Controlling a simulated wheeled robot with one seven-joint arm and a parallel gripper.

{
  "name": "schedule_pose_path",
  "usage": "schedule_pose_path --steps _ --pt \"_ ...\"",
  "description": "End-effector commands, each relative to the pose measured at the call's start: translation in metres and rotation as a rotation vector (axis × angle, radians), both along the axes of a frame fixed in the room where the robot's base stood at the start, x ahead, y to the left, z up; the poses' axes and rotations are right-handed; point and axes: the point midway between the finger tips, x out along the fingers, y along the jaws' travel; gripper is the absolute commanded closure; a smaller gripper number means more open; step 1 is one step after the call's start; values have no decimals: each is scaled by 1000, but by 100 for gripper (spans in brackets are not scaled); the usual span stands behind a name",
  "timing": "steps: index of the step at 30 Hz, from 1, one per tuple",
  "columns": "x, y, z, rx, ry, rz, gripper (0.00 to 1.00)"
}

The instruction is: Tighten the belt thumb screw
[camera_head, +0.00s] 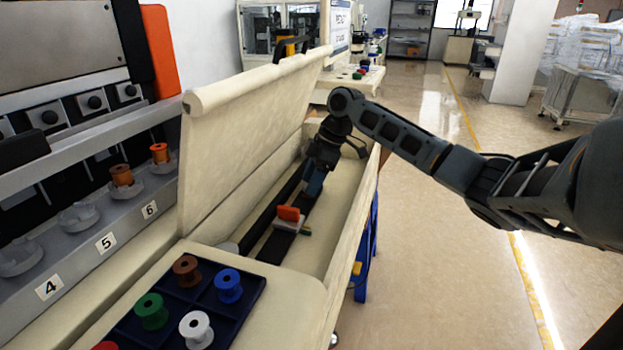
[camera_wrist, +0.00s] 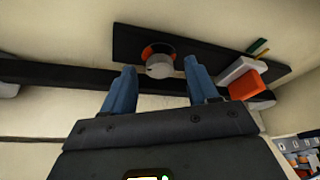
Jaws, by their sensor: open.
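In the wrist view a round grey knob (camera_wrist: 160,68) with an orange ring behind it sits on a dark plate (camera_wrist: 210,50); it looks like the belt thumb screw. My gripper (camera_wrist: 159,74) is open, with one blue finger at each side of the knob in the picture. I cannot tell how far the fingertips are from it. In the head view my gripper (camera_head: 314,185) is down inside the open cream trough (camera_head: 330,228), and the knob is hidden there. A dark belt (camera_wrist: 70,77) runs across the wrist view behind the fingers.
An orange block on a light grey piece (camera_head: 288,222) stands in the trough, close to my right finger in the wrist view (camera_wrist: 250,85). The raised cream lid (camera_head: 245,135) walls the left side. A dark tray (camera_head: 245,312) of coloured spools lies in front.

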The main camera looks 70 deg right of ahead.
Motion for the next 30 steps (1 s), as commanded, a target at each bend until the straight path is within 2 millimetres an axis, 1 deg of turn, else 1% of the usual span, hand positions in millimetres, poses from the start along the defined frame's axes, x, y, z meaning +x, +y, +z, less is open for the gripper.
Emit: schedule_pose_path --steps 8,25,30 --pt "0 0 -2 0 0 0 42" --pt "0 0 -1 0 0 0 97" --pt "0 1 -1 1 0 -7 97"
